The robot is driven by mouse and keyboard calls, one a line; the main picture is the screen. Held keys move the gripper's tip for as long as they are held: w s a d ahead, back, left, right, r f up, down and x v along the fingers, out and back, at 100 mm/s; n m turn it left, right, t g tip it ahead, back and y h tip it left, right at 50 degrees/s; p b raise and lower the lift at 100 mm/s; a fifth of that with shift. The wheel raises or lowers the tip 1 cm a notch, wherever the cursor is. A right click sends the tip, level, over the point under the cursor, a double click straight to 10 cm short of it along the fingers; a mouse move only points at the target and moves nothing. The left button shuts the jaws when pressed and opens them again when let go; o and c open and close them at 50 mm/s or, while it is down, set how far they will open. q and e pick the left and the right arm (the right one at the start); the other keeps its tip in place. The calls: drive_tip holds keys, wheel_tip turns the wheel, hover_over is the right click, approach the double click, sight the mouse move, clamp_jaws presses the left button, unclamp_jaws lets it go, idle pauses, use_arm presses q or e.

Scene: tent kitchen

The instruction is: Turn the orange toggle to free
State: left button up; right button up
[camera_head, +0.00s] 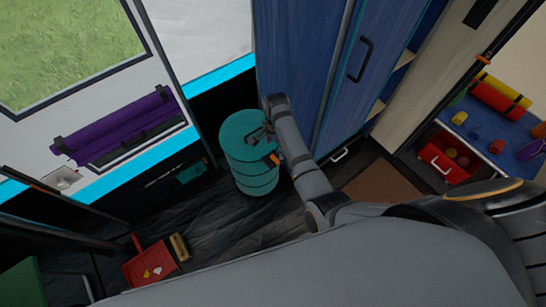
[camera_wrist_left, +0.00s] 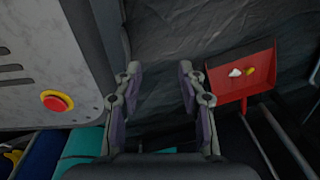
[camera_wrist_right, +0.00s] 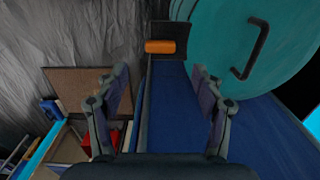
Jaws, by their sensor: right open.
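The orange toggle (camera_wrist_right: 160,46) lies crosswise on a dark plate (camera_wrist_right: 166,34) in the right wrist view, beside a teal drum (camera_wrist_right: 225,50) with a dark handle. In the head view the toggle (camera_head: 273,159) is a small orange spot in front of the teal drum (camera_head: 240,165). My right gripper (camera_head: 262,137) is beside it, partly hidden by its own arm. In the right wrist view its fingers (camera_wrist_right: 159,70) are apart and empty, with the toggle ahead between them. My left gripper (camera_wrist_left: 158,68) is open and empty over the dark floor, seen only in its wrist view.
A red dustpan (camera_head: 150,266) and a brush (camera_head: 180,246) lie on the floor. A blue cabinet (camera_head: 300,60) stands behind the drum. A purple roll (camera_head: 115,125) hangs at left. A red button (camera_wrist_left: 56,102) shows near the left gripper.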

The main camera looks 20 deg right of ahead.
sight(275, 158)
wheel_tip(275, 158, down, 8)
drive_tip(key=shift+f+b, duration=0.1)
drive_tip(key=shift+b, duration=0.85)
use_arm(q)
drive_tip(key=shift+w+a+f, duration=0.2)
drive_tip(key=shift+w+f, duration=0.15)
drive_tip(key=shift+f, duration=0.2)
drive_tip(key=shift+w+a+f, duration=0.2)
drive_tip(key=shift+w+f, duration=0.1)
drive_tip(key=shift+f, duration=0.2)
